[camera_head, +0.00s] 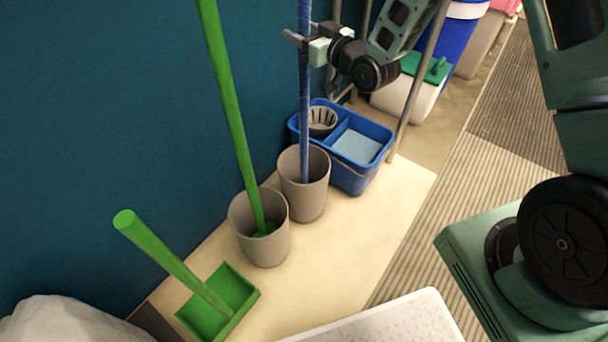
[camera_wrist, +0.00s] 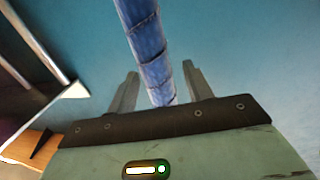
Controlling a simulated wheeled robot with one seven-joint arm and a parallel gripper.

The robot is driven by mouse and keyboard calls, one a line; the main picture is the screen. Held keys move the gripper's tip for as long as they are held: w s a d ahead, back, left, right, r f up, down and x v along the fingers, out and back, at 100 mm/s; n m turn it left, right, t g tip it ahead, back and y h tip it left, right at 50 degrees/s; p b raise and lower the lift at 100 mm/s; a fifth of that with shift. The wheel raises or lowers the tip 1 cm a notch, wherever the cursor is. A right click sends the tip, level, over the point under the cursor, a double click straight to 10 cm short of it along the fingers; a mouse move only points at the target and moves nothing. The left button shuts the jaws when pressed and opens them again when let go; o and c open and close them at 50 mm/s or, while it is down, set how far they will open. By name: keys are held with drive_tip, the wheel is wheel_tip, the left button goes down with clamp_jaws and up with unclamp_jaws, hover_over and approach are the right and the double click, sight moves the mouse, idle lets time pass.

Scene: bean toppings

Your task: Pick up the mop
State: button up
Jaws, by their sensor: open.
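The mop, seen as a long blue pole (camera_head: 304,120), stands upright in a grey bin (camera_head: 316,197); its lower end is hidden inside. My gripper (camera_head: 303,40) is at the upper part of this pole. In the wrist view the blue pole (camera_wrist: 148,45) runs between the two fingers of my gripper (camera_wrist: 160,72), which are apart with a gap on both sides of it. A second pole, a green handle (camera_head: 230,90), leans in another grey bin (camera_head: 262,240) at the left; its lower end is green and partly hidden.
A green dustpan (camera_head: 222,300) with a tall handle stands at the front left. A blue bucket (camera_head: 372,180) is right behind the mop's bin. A dark blue wall (camera_head: 100,110) runs close behind the poles. Metal legs (camera_head: 412,90) stand right of the gripper.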

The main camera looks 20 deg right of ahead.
drive_tip(key=c, duration=1)
drive_tip(key=shift+c, duration=0.2)
drive_tip(key=shift+r, duration=0.15)
